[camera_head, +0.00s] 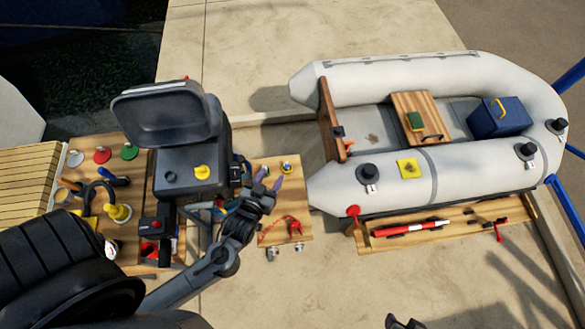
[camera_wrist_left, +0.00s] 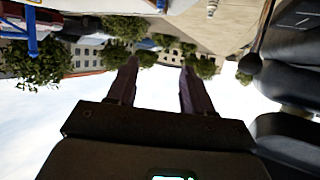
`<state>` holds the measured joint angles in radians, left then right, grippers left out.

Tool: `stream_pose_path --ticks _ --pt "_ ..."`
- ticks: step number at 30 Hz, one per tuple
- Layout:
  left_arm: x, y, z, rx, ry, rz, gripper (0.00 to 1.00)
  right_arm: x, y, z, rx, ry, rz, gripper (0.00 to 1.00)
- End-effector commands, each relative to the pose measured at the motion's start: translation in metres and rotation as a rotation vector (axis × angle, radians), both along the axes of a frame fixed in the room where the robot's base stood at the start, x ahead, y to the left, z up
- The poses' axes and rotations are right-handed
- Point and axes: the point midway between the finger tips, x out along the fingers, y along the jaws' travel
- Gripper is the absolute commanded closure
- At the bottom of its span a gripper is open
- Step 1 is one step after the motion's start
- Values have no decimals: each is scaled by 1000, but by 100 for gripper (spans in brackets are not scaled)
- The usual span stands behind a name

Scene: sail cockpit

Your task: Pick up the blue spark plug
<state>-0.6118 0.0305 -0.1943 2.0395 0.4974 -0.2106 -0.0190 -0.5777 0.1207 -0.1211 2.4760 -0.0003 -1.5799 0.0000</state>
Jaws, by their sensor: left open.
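My left gripper (camera_head: 269,180) is open, with its two purple-tinted fingers apart over the wooden board beside the grey outboard motor. In the left wrist view the left gripper (camera_wrist_left: 168,82) shows both fingers apart with nothing between them. Two small upright pieces with coloured parts, a left one (camera_head: 263,167) and a right one (camera_head: 286,167), stand on the board near the fingertips. They may be spark plugs, but they are too small to tell which is blue. A dark forked part at the bottom edge seems to be my right gripper (camera_head: 404,323); its jaws are unclear.
The open-lidded outboard motor (camera_head: 190,172) stands left of the fingers. A red-handled tool (camera_head: 295,228) lies on the board's front part. A wooden bench (camera_head: 134,200) with several tools is at left. A grey inflatable boat (camera_head: 325,187) is at right.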

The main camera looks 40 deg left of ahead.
Motion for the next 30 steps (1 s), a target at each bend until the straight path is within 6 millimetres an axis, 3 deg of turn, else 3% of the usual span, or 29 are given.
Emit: stream_pose_path --ticks 1,6,30 --pt "-2 -2 -26 -5 8 1 49 0 0 -22 1 -1 -1 57" --pt "-4 -5 -47 -13 14 1 49 0 1 -40 3 -2 -2 57" --pt "60 14 -74 -12 14 1 49 -1 0 -48 0 -1 -1 57"
